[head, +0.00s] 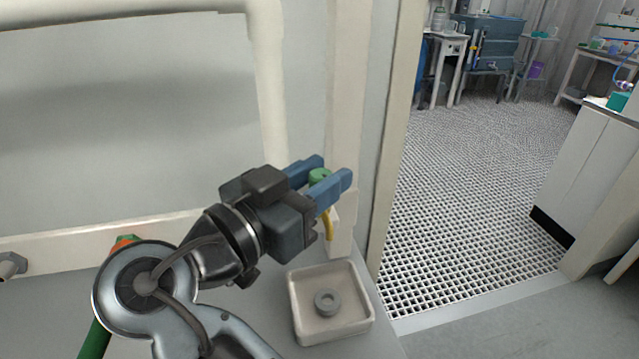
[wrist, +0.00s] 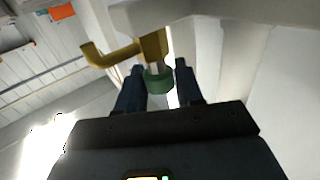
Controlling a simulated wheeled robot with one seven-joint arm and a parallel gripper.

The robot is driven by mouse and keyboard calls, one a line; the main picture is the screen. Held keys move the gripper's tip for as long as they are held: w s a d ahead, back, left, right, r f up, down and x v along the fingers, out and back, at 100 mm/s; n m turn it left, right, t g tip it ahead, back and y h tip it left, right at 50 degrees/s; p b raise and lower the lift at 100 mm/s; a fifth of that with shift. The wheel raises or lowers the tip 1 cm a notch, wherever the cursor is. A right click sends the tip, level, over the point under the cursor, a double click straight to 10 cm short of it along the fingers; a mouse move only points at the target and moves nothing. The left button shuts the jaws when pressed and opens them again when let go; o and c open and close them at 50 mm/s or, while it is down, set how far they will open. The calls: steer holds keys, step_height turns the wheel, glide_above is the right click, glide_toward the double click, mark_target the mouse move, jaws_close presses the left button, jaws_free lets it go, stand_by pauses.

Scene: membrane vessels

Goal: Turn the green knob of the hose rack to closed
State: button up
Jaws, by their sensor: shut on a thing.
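The green knob (head: 319,176) sits on a yellow-brass tap at the pale post of the rack. In the wrist view the green knob (wrist: 158,80) is between the two blue fingers, below the brass tap body (wrist: 154,46) and its bent spout (wrist: 108,55). My gripper (head: 328,174) is shut on the knob, reaching in from the left in the head view. In the head view the fingers hide part of the knob and most of the tap; the yellow spout (head: 328,224) shows below them.
A pale square basin (head: 361,328) with a grey ring (head: 327,302) in it stands below the tap. A door frame (head: 394,130) rises just to the right. Beyond it is open grid flooring (head: 480,190), with a white cabinet (head: 585,180) farther right.

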stand_by(0.6)
steer(key=o, duration=0.9)
steer(key=shift+b+v, duration=0.65)
steer(key=shift+v, duration=3.2)
steer(key=shift+w+a, duration=0.1)
